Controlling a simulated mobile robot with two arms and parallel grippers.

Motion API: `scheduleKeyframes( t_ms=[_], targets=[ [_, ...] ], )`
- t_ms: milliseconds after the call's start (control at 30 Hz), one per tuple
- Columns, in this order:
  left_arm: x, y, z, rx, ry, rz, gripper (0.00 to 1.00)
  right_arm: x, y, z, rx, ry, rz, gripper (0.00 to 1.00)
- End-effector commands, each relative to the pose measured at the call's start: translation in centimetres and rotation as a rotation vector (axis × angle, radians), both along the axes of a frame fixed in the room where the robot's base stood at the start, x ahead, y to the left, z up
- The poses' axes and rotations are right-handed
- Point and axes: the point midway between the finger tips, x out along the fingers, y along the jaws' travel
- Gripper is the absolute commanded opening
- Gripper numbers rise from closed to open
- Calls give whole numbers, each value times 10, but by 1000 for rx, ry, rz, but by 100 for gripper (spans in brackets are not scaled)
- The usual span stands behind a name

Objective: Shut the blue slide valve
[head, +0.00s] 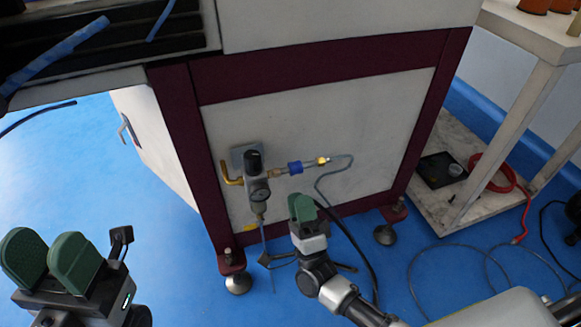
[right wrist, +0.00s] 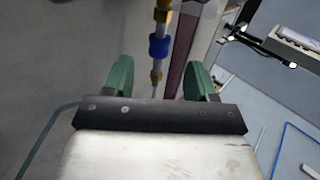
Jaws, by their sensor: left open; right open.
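The blue slide valve (head: 295,168) is a small blue sleeve on a thin brass-ended air line, which runs right from the pressure regulator (head: 255,175) on the machine's side panel. In the right wrist view the blue sleeve (right wrist: 159,47) lies ahead, in line with the gap between the fingers. My right gripper (head: 302,207), with green fingers, is just below the valve in the head view; it is open and empty, apart from the valve. It also shows in the right wrist view (right wrist: 157,82). My left gripper (head: 48,258) is open and empty at the lower left, far from the valve.
The white machine cabinet (head: 350,130) has a dark red frame and stands on feet (head: 238,283). A thin hose (head: 322,183) curves down from the line. A white shelf (head: 470,205) with a red hose (head: 480,160) stands at the right. Blue floor (head: 180,255) is open at the left.

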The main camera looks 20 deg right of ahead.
Motion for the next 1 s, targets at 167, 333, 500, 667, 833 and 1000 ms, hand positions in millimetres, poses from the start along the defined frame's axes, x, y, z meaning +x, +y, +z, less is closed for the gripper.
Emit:
scheduleKeyframes(
  t_ms=[167,333,500,667,833,1000],
  targets=[
    [2,0,1,1,-11,1,43,24,1,25,2,-4,-1,57],
    [4,-1,2,3,-22,1,43,46,1,46,0,-2,-1,57],
    [5,-1,4,4,-32,3,43,61,2,61,-2,0,-2,57],
    [5,-1,4,4,-32,3,43,66,2,66,-3,2,-1,57],
    [5,-1,4,4,-31,3,43,66,2,66,-3,3,-1,57],
    [5,-1,5,4,-31,2,43,66,2,66,-3,3,-1,42]
  ],
)
